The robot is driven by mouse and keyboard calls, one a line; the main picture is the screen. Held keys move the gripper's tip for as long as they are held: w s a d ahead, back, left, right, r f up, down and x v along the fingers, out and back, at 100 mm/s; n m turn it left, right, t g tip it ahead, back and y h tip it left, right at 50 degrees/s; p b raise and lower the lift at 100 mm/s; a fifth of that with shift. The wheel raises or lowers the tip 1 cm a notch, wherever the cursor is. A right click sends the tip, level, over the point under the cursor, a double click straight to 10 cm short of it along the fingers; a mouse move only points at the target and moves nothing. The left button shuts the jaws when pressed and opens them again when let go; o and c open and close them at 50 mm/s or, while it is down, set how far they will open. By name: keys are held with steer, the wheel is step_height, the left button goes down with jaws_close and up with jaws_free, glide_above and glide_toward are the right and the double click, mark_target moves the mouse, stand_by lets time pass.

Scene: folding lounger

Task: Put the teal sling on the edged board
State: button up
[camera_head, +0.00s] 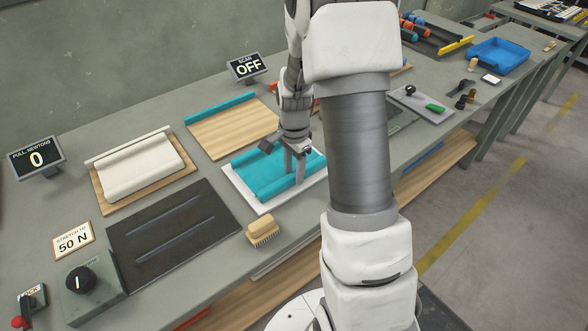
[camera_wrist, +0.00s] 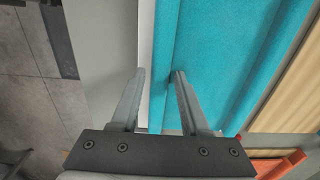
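The teal sling (camera_head: 258,181) lies on a white board (camera_head: 266,208) in the middle of the bench, with thick rolled edges; it also shows in the wrist view (camera_wrist: 225,60). My gripper (camera_head: 295,172) points down at the sling's right part. In the wrist view its fingers (camera_wrist: 159,74) are open, one over the teal roll and one past the white board's rim. I cannot tell whether they touch the sling.
A white sling (camera_head: 140,168) lies on another wooden board at left. A dark plate with two slots (camera_head: 170,232), a brush (camera_head: 263,231) and a control box with a knob (camera_head: 88,285) stand nearer. Displays read "OFF" (camera_head: 247,67) and "0" (camera_head: 37,158). A blue tray (camera_head: 498,55) is far right.

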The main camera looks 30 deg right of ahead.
steer(key=shift+o, duration=0.6)
